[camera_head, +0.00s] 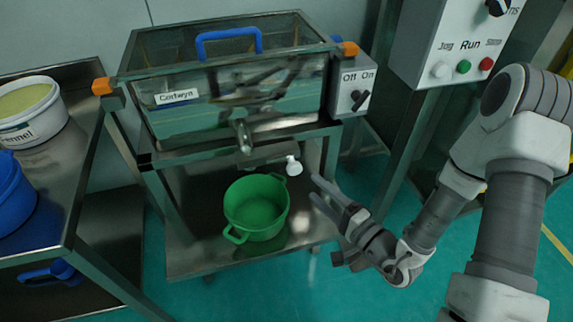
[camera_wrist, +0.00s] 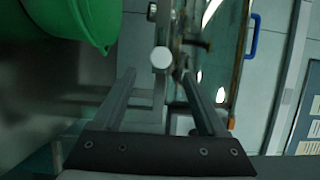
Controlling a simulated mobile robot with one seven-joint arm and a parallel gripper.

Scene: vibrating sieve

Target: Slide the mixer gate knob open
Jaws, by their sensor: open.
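A small white knob (camera_head: 293,166) sits under the front right of the glass-sided machine (camera_head: 215,105); I take it as the gate knob. In the wrist view the round pale knob (camera_wrist: 161,57) faces me, between and just beyond the fingertips. My gripper (camera_head: 314,188) is open, with its fingers pointing left towards the knob, to its lower right in the head view. In the wrist view both fingers of my gripper (camera_wrist: 157,76) are spread with nothing held between them. I see no contact with the knob.
A green pot (camera_head: 256,207) stands on the lower shelf (camera_head: 185,258), below and left of the knob; it fills the upper left of the wrist view (camera_wrist: 65,20). An Off/On switch box (camera_head: 351,92) is above right. A side table (camera_head: 75,150) holds buckets at left.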

